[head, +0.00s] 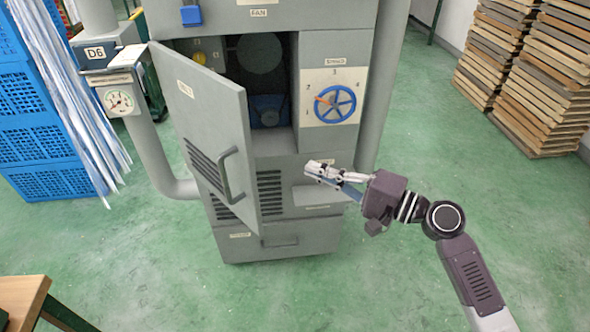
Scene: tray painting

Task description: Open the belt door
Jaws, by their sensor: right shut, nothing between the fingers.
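The belt door (204,130) is a grey panel with louvres and a bar handle (230,175). It stands swung out from the grey cabinet (318,62), hinged on its left side. The opening behind it shows a dark inside with a round part and a blue part (268,108). My right gripper (312,169) is shut and empty. It is in front of the cabinet, to the right of the door and apart from the handle. My left gripper is not in view.
A blue handwheel (336,103) is on the cabinet's right front. A gauge (119,100) and pipe stand left of the door. Blue crates (35,110) are at left, wooden stacks (540,70) at right. A table corner (25,297) shows at lower left. The green floor ahead is clear.

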